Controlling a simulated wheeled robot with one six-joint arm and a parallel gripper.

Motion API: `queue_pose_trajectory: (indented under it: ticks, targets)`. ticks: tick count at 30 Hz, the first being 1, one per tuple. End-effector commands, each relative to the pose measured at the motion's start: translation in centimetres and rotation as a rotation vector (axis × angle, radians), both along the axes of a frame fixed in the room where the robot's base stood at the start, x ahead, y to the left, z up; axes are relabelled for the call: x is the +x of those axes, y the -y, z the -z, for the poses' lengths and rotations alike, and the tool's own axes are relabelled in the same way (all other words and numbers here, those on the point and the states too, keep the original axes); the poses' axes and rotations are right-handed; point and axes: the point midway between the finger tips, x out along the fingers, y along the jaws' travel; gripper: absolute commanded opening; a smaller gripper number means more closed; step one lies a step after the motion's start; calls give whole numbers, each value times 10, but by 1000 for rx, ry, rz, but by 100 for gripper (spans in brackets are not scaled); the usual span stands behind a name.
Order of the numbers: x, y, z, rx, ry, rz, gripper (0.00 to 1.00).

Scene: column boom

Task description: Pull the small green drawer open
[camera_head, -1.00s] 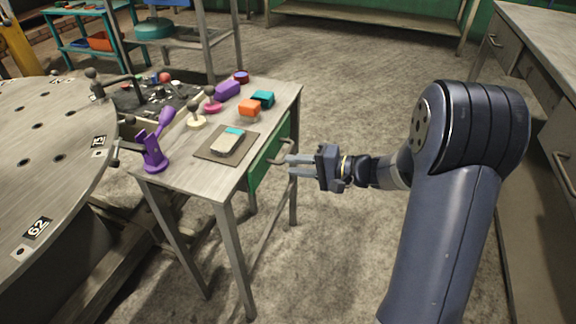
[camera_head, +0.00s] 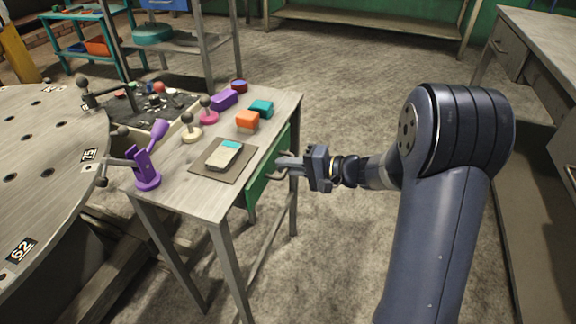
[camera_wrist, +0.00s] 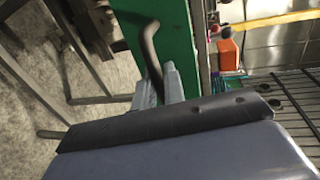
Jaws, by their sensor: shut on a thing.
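The small green drawer (camera_head: 268,180) is set in the right side of the grey table, under its top. Its front looks flush with the table side. Its dark curved handle (camera_wrist: 150,48) stands out from the green front in the wrist view. My gripper (camera_head: 286,164) is at the drawer front, its fingers closed around the handle. In the wrist view my gripper (camera_wrist: 160,84) has a finger on either side of the handle's lower end. The fingers hide part of the handle.
A round numbered table (camera_head: 40,150) is at left. Open floor lies right of the drawer.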

Motion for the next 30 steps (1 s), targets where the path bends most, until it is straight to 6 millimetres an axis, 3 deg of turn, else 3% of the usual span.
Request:
queue_pose_trajectory:
  ticks: [11,24,30]
  targets:
    - [-1,6,1,-1,0,2,0]
    - [-33,95,2,-1,1,7,0]
    - [-42,117,1,-1,-1,3,0]
